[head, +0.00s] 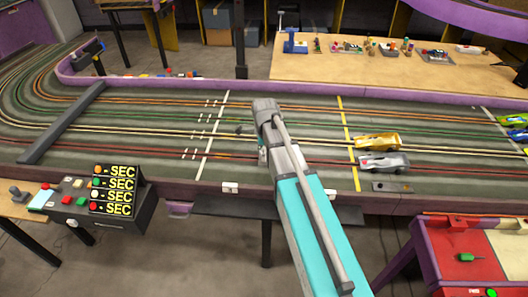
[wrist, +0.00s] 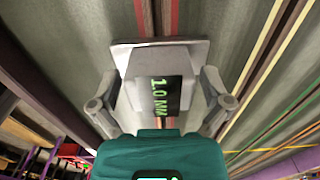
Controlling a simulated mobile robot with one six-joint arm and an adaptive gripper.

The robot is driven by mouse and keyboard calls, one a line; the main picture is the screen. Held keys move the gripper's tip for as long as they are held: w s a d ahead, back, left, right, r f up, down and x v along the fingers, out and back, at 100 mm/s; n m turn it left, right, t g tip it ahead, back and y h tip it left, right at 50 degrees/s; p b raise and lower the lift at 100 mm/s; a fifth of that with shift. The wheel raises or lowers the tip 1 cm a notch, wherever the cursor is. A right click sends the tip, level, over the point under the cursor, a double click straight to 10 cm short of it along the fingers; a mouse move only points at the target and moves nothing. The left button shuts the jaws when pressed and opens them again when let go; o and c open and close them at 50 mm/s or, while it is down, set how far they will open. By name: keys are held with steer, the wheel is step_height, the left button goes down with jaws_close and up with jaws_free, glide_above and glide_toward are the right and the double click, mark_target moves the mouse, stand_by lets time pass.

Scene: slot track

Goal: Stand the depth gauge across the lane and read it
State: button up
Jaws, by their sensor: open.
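The depth gauge (wrist: 135,60) is a grey plate-like block with a dark display in the wrist view. Its display shows green characters that look like "1.0 MM", turned sideways. It sits across a lane slot with red stripes (wrist: 145,18), which shows beyond it and again on its near side. My gripper (wrist: 160,94) is open, with one finger on each side of the gauge and gaps at both sides. In the head view my arm reaches over the track (head: 310,150) between the white and yellow lines. I cannot pick out the gauge there.
A gold car (head: 378,142) and a silver car (head: 384,162) stand right of my arm, by the yellow line. A dark bar (head: 62,122) crosses the lanes at left. A timing box (head: 115,190) stands at the near left edge. Track between bar and white line is clear.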

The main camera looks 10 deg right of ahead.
steer(key=shift+r, duration=0.15)
step_height(320, 180, up, 12)
steer(key=p, duration=1.2)
stand_by(0.4)
stand_by(0.6)
steer(key=s+n, duration=1.6)
steer(key=n, duration=0.5)
steer(key=shift+n, duration=0.3)
steer(key=shift+a, duration=0.1)
stand_by(0.5)
